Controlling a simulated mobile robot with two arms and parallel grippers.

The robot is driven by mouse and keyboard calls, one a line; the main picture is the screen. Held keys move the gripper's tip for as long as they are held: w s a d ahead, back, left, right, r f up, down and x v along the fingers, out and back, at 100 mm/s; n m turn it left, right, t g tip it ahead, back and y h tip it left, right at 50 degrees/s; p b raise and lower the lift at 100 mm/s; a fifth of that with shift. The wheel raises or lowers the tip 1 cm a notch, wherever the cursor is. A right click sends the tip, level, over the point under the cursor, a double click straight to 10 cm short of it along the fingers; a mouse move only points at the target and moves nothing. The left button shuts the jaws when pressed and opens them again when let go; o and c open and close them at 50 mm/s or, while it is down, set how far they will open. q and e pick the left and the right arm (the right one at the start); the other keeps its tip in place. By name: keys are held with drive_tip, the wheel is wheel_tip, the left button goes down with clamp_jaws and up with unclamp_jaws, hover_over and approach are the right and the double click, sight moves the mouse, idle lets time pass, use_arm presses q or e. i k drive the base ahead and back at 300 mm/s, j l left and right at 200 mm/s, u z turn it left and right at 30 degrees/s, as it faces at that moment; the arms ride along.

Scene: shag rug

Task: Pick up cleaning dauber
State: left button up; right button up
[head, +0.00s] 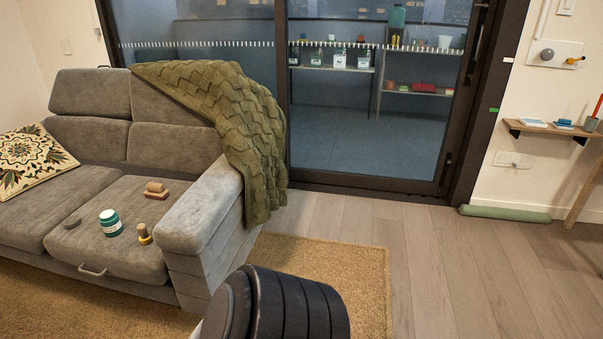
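A small upright tool with a wooden knob handle and a yellowish base, which looks like the cleaning dauber (144,234), stands on the grey sofa's right seat cushion, near the armrest. A wooden brush (156,191) lies farther back on the same cushion. Neither of my grippers is in view. A dark ribbed part of my arm shows at the bottom centre.
The sofa's armrest (203,208) rises right of these things, with a green blanket (228,120) draped behind it. A handle-like metal piece (92,271) is at the cushion's front. A tan rug (335,276) and open wood floor (450,270) lie right.

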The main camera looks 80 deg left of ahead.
sight(145, 239)
drive_tip(key=k+u, duration=0.1)
drive_tip(key=u, duration=1.55)
drive_tip(key=l+u, duration=0.1)
drive_tip(key=u, duration=1.9)
drive_tip(key=i+l, duration=0.05)
drive_tip(key=l, duration=0.05)
